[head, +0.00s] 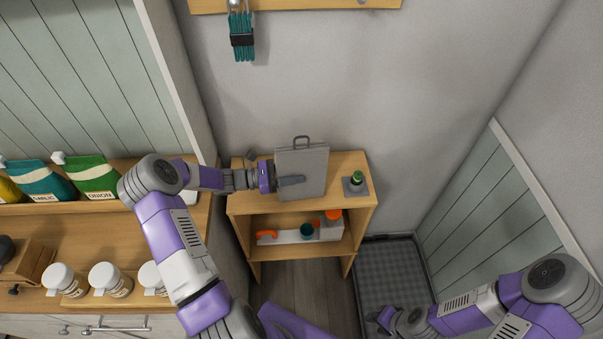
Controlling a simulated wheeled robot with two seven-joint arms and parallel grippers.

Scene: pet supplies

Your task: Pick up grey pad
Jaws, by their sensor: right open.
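The grey pad (313,161), a flat grey panel with a loop handle on top, is upright at the top of the small wooden shelf unit. My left gripper (290,181) reaches in from the left with one finger across the pad's front face. Its other finger is hidden behind the pad, and the gripper appears shut on it. I cannot tell whether the pad's lower edge touches the shelf top. My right gripper (383,319) is open and low at the bottom right, over the edge of a dark grey checked floor mat (391,268).
A green-capped item on a grey base (355,184) stands right of the pad. The lower shelf (290,249) holds orange and white items and a teal cup. Bags (93,176) and white jars (110,280) stand on the left counter. Walls close in behind and right.

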